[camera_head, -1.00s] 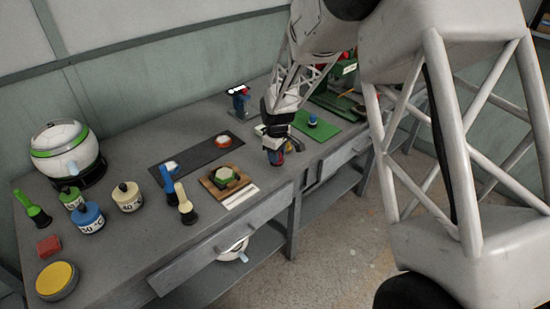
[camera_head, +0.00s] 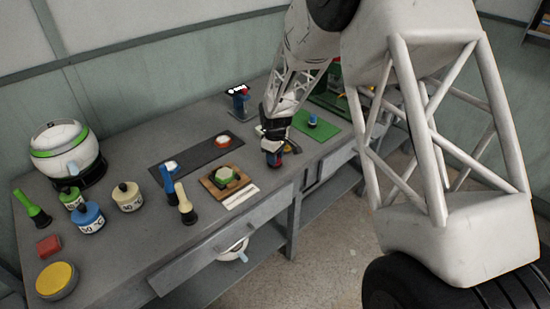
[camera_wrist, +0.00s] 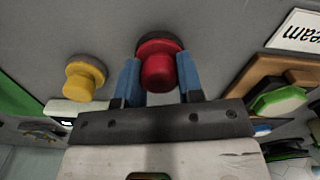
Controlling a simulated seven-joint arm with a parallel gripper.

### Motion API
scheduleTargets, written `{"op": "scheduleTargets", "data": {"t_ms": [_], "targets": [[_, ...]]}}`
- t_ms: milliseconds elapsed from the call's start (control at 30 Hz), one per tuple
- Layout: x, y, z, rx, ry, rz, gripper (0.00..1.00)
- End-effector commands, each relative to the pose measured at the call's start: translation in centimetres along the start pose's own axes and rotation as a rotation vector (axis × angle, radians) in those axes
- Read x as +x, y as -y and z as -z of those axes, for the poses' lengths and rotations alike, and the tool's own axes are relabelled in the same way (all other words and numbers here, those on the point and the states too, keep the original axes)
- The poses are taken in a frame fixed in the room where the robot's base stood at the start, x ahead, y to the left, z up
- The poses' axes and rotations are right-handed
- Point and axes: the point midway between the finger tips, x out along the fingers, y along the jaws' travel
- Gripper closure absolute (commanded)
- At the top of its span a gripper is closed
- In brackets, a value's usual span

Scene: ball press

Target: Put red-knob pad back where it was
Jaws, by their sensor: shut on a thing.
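The red-knob pad (camera_wrist: 157,66) is a round red knob on a dark base, between my gripper's two blue fingers in the wrist view. My gripper (camera_wrist: 158,80) is shut on the knob. In the head view my gripper (camera_head: 272,158) is low over the front part of the table, and only a little of the red shows there. I cannot tell whether the pad's base touches the table. A yellow-knob pad (camera_wrist: 85,78) stands just left of it in the wrist view. A blue-knob pad (camera_head: 312,121) is on the green mat (camera_head: 328,131).
A blue device (camera_head: 240,101) stands at the back.

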Motion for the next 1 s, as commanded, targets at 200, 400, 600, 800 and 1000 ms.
{"op": "scheduleTargets", "data": {"t_ms": [200, 400, 600, 800, 1000], "targets": [[0.66, -0.02, 0.02, 0.000, -0.001, -0.001, 0.88], [0.70, -0.01, 0.01, 0.000, -0.001, -0.001, 0.88], [0.98, -0.01, 0.01, 0.000, -0.001, -0.001, 0.59], [0.98, 0.00, 0.00, 0.000, 0.000, 0.000, 0.40], [0.96, -0.01, 0.00, 0.000, -0.001, -0.001, 0.40]]}}
